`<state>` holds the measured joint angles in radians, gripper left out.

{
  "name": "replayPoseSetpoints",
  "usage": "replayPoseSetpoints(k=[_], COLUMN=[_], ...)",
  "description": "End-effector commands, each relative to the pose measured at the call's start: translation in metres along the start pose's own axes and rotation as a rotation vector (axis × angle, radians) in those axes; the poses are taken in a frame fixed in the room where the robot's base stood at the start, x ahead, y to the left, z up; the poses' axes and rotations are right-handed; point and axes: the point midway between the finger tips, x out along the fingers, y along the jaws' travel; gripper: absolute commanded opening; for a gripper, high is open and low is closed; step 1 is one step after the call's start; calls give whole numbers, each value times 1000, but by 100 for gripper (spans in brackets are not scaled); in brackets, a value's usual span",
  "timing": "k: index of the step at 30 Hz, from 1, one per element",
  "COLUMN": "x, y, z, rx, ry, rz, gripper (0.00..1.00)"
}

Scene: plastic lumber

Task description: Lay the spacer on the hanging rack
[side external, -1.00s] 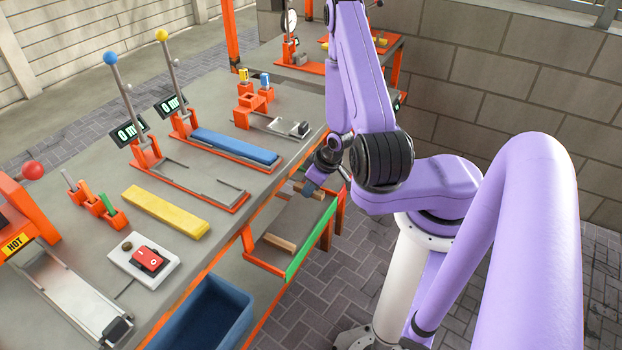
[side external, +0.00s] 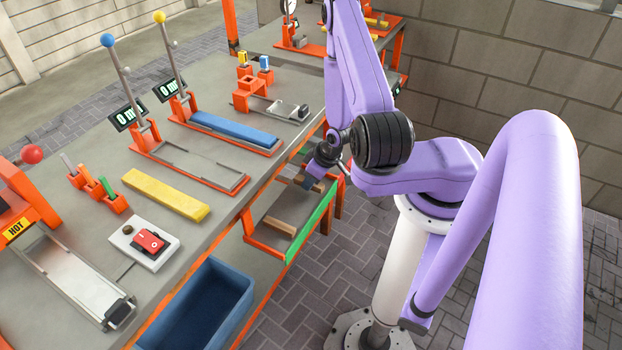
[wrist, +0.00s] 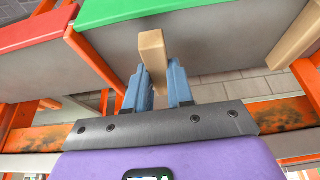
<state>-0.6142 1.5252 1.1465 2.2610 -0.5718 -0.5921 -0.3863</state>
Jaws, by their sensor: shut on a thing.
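My gripper (wrist: 160,85) is shut on a tan block, the spacer (wrist: 153,52), which sticks out past the blue fingers in the wrist view. In the side view my gripper (side external: 309,183) is low beside the bench edge, over the far part of the hanging rack. The rack has an orange frame and a green front rail (side external: 312,225). The green rail (wrist: 140,8) also shows at the top of the wrist view, and the spacer's end overlaps the grey surface below it. Whether the spacer touches the rack cannot be told.
Another tan block (side external: 279,227) lies in the rack; a tan block (wrist: 297,35) also shows at right in the wrist view. A red-edged panel (wrist: 35,30) is at its left. A blue bin (side external: 200,305) stands below the bench. The bench top holds a yellow plank (side external: 166,194) and fixtures.

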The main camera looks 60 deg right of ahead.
Motion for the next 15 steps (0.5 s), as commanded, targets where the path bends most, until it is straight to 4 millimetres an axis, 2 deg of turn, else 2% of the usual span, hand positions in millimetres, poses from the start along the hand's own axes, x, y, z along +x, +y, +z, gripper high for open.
replayPoseSetpoints(k=[15], x=[8], y=[0], z=[3], rx=[1], ry=[1], rz=[0], gripper=[0])
